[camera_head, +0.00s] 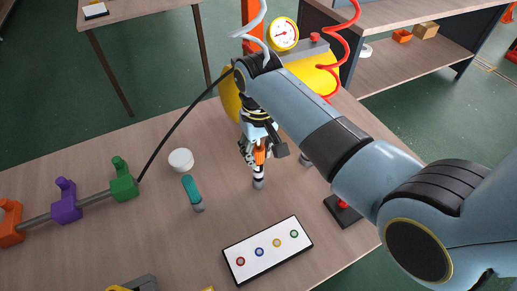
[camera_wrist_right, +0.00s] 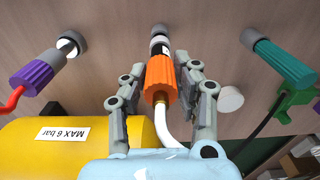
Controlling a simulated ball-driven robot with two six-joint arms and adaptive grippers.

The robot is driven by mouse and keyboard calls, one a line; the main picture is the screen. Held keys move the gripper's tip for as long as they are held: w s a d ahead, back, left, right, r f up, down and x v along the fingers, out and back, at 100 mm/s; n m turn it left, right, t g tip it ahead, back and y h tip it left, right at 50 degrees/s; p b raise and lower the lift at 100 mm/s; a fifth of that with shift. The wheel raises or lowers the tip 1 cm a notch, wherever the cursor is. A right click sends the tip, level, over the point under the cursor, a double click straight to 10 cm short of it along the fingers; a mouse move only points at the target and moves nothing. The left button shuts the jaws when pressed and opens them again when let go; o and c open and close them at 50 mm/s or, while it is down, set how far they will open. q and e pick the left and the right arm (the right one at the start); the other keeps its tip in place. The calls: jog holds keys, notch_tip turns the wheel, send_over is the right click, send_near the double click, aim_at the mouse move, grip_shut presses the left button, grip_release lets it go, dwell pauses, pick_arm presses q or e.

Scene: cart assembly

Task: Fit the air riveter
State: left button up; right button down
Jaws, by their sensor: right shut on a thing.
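My right gripper (camera_head: 259,152) comes down from above at the table's middle. Its fingers are shut on an orange-handled tool (camera_wrist_right: 160,77), with one finger on each side of the handle. A white hose (camera_wrist_right: 168,125) runs from the handle's rear. The tool is upright; its black and white front meets a grey cylinder (camera_wrist_right: 158,32) at the table, and I cannot tell if it is clear of it. A purple-handled tool (camera_wrist_right: 33,73) with a red hose and a teal-handled tool (camera_head: 191,188) stand on either side. No label shows which is the air riveter. My left gripper is not in view.
A yellow tank (camera_head: 314,72) with a gauge (camera_head: 284,34) stands behind my right gripper. Orange, purple and green (camera_head: 123,181) holders sit on a bar at left. A white round piece (camera_head: 181,160) and a panel with coloured rings (camera_head: 268,263) lie nearby. A black cable crosses the left side.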

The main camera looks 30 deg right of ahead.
jog(key=shift+f+b, duration=0.3)
jog(key=shift+f, duration=0.55)
jog(key=c, duration=0.9)
grip_release()
notch_tip(320, 180, up, 12)
jog(key=shift+s, duration=0.1)
